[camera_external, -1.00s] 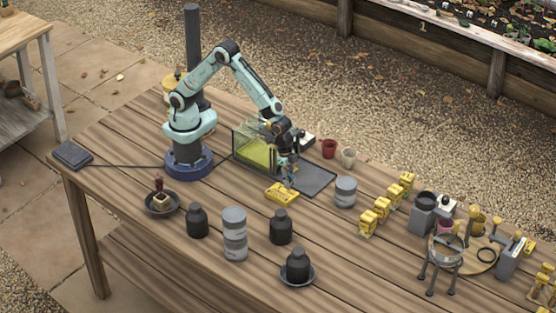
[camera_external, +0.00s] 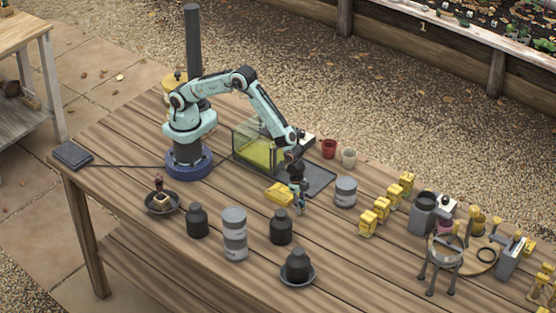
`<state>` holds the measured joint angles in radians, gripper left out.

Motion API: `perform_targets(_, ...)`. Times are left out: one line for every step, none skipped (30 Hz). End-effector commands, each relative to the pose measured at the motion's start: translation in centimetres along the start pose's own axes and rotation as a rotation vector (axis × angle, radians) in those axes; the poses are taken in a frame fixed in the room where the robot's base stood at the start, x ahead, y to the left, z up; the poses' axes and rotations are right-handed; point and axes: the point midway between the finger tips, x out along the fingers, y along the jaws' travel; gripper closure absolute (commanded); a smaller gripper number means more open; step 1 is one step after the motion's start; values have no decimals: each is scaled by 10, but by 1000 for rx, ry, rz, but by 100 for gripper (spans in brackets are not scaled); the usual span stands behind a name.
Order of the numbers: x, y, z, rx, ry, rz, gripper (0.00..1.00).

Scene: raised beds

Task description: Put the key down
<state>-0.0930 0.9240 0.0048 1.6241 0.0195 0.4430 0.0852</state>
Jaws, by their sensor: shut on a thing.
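My gripper (camera_external: 299,208) is low over the wooden table, just right of a yellow block-like thing (camera_external: 278,194) and left of a grey lidded jar (camera_external: 346,191). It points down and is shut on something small. That would be the key, but it is too small and too hidden by the fingers to make out its shape. I cannot tell whether it touches the table.
Black jars (camera_external: 281,227), stacked grey tins (camera_external: 235,235) and a black jar on a saucer (camera_external: 297,267) stand in front. A glass-sided box (camera_external: 257,148) and dark mat (camera_external: 318,181) lie behind. Yellow pieces (camera_external: 383,209) stand right. Bare planks show between them.

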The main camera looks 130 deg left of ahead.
Motion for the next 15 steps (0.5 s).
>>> perform_targets(1,0,0,0,0,0,80)
perform_targets(0,0,0,0,0,0,70)
perform_targets(0,0,0,0,0,0,60)
perform_targets(0,0,0,0,0,0,60)
perform_targets(0,0,0,0,0,0,60)
perform_targets(0,0,0,0,0,0,60)
perform_targets(0,0,0,0,0,0,60)
perform_targets(0,0,0,0,0,0,60)
perform_targets(0,0,0,0,0,0,60)
perform_targets(0,0,0,0,0,0,60)
perform_targets(0,0,0,0,0,0,60)
perform_targets(-1,0,0,0,0,0,60)
perform_targets(-2,0,0,0,0,0,60)
perform_targets(-4,0,-1,0,0,0,60)
perform_targets(-8,0,-1,0,1,0,60)
